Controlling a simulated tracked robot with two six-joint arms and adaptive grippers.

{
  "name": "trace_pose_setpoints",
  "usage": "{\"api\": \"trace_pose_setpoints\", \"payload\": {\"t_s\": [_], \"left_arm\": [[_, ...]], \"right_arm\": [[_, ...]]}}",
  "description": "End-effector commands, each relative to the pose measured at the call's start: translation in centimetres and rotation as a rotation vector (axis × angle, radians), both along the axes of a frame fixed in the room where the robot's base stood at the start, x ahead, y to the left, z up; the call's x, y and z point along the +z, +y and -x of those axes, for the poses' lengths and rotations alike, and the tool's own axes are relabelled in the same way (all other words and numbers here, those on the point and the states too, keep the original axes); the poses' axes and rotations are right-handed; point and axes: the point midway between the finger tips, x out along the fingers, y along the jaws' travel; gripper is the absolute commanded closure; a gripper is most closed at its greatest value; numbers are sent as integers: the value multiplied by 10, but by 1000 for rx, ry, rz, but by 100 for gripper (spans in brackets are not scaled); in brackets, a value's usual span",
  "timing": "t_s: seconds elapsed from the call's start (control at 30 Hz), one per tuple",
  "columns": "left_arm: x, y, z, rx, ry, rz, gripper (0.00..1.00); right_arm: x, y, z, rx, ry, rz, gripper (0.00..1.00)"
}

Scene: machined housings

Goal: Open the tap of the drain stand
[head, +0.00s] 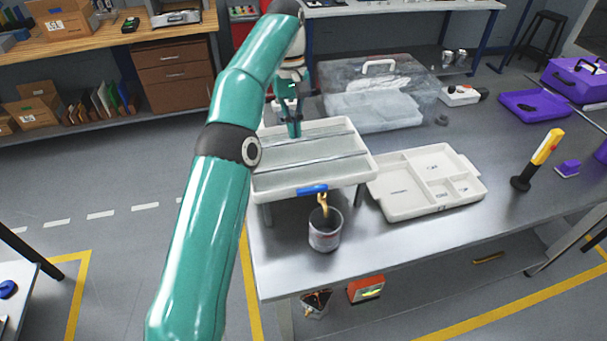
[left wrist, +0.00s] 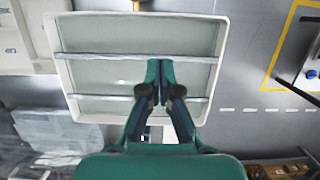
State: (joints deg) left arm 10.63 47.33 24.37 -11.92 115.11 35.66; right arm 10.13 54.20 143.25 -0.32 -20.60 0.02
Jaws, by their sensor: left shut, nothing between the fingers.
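The drain stand (head: 357,167) is a raised white tray on legs at the left end of the metal table. Its tap has a blue handle (head: 312,190) and a brass spout at the front edge, above a grey can (head: 325,236). My left gripper (head: 294,132) is over the back part of the tray, fingers pointing down, shut and empty. It is well behind the tap. In the left wrist view, the closed fingertips (left wrist: 160,64) show over the tray (left wrist: 140,22) and its two metal bars. My right gripper is not in view.
A white compartment tray (head: 408,200) lies right of the stand. A clear lidded box (head: 385,100) stands behind it. A yellow-handled tool (head: 545,150) stands upright at the right, near purple trays (head: 535,104). The table front at centre right is clear.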

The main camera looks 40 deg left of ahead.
Motion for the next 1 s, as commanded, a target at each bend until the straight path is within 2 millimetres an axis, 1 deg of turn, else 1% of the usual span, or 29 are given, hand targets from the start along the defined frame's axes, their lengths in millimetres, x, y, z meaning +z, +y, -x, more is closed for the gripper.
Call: {"api": "trace_pose_setpoints", "payload": {"t_s": [0.17, 0.27, 0.5, 0.57, 0.77, 1.0], "left_arm": [[-12, -1, 0, 1, 2, 0, 100], [-23, -1, 2, 3, 3, 1, 100], [-59, -8, 9, 4, 5, 1, 100], [-67, -9, 10, 6, 4, 1, 100], [-99, -15, 16, 5, 5, 1, 100], [-97, -35, 33, 5, 2, 1, 100]], "right_arm": [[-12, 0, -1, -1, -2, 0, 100], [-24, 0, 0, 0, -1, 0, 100], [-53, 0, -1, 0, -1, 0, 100], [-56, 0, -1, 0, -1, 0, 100], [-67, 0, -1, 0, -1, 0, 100], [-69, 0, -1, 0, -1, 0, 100]]}}
